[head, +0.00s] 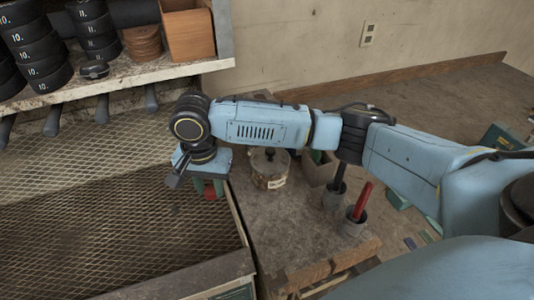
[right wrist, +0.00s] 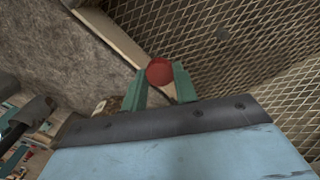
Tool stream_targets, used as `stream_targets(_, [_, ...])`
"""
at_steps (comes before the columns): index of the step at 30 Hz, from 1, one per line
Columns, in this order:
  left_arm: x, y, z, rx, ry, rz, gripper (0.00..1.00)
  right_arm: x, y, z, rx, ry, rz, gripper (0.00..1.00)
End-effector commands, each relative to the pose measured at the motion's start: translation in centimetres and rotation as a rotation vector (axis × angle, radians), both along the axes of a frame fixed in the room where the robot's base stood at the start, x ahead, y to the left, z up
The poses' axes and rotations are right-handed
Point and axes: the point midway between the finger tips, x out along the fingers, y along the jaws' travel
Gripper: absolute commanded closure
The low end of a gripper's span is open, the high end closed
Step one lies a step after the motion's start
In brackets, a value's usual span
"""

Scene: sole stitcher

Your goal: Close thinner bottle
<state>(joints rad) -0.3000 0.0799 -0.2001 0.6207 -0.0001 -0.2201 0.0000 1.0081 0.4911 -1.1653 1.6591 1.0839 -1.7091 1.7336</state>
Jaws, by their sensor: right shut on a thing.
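My right gripper (head: 208,190) points down over the seam between the mesh-covered bench and the small side table. In the right wrist view its two green fingers (right wrist: 159,82) are shut on a small round red cap (right wrist: 159,71). The cap also shows as a bit of red in the head view (head: 210,193), partly hidden by the fingers. A round jar-like container (head: 268,170) with a pale label stands on the side table, right of the gripper and apart from it. I cannot tell whether it is the thinner bottle. My left gripper is out of view.
Two grey cups (head: 355,222) with a red and a black handle stand on the side table (head: 290,238). An open box (head: 318,170) stands behind them. The mesh bench top (head: 110,200) is clear. A shelf (head: 120,75) holds stacked black rolls.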

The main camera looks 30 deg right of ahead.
Motion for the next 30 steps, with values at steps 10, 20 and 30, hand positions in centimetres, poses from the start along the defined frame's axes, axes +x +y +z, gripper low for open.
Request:
stream_targets(10, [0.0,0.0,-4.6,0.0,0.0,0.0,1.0,-2.2,-6.8,1.2,-0.007,0.001,0.581,0.92])
stream_targets(20, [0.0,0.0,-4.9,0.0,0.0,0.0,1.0,-3.0,-7.8,1.8,-0.004,0.006,0.707,0.92])
stream_targets(30, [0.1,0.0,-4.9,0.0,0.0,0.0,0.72,-2.9,-7.8,1.8,-0.004,0.006,0.704,0.92])
